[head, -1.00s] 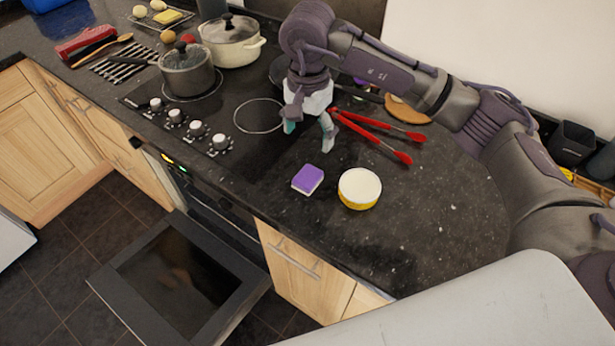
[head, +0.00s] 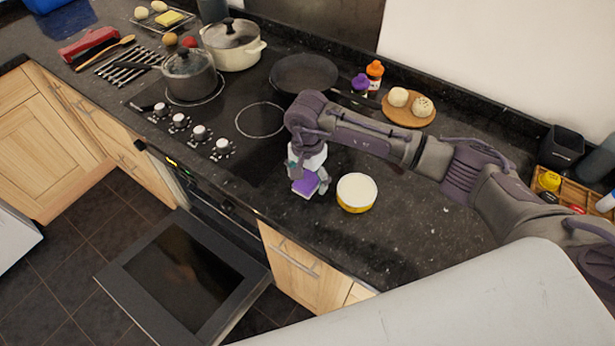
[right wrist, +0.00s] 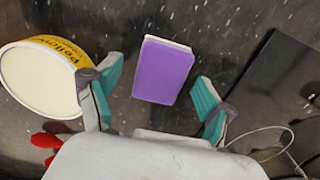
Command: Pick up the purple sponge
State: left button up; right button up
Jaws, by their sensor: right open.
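The purple sponge (head: 306,184) lies on the dark granite counter (head: 392,240), just left of a round yellow-and-white tub. In the right wrist view the sponge (right wrist: 163,71) shows its purple face and a thin pale edge. My right gripper (head: 308,178) is over the sponge, with its fingers at either side of it in the head view. In the right wrist view the right gripper (right wrist: 155,97) is open, its teal fingertips apart, and the sponge lies between and a little beyond them. No finger visibly grips it. My left gripper is not in view.
The tub (head: 356,193) stands close to the right of the sponge; in the wrist view it (right wrist: 40,80) is beside the left finger. The hob (head: 215,120) with pots is to the left. The oven door (head: 185,280) hangs open below. The counter right of the tub is clear.

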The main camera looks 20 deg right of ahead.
aim_at(307, 179)
jog(key=shift+f, duration=0.35)
jog(key=c, duration=1)
jog(key=shift+r+b, duration=0.45)
jog(key=shift+r, duration=0.1)
notch_tip(307, 179, up, 3)
jog(key=shift+w+f+b, duration=0.1)
jog(key=shift+f+b, duration=0.05)
jog(key=shift+b, duration=0.7)
jog(key=s+d+r+b, duration=0.3)
jog(key=s+d+r, duration=0.3)
jog(key=s, duration=0.4)
jog(key=shift+r, duration=0.65)
